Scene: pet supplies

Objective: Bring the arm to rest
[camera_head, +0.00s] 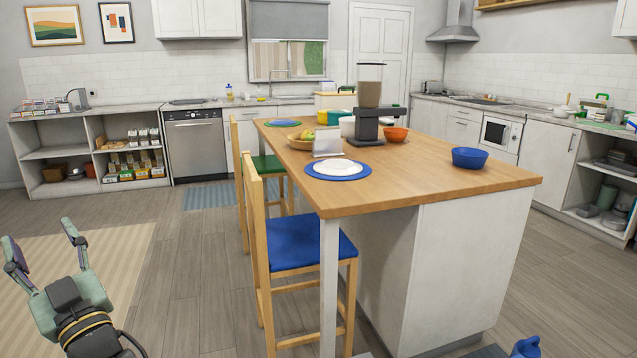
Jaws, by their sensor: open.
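My gripper (41,250) is at the lower left of the head view, above the floor and the striped rug. Its two fingers point up in the picture and stand apart. Nothing is between them, so it is open and empty. Part of my arm shows below it at the bottom edge. The gripper is well to the left of the chair and the island and appears to touch nothing.
A wooden-topped island (440,185) stands at centre right, with a blue-seated chair (300,243) on its near left side. A blue bowl (469,158) and a dark grinder-like machine (368,100) stand on it. Open floor (185,270) lies between my gripper and the chair.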

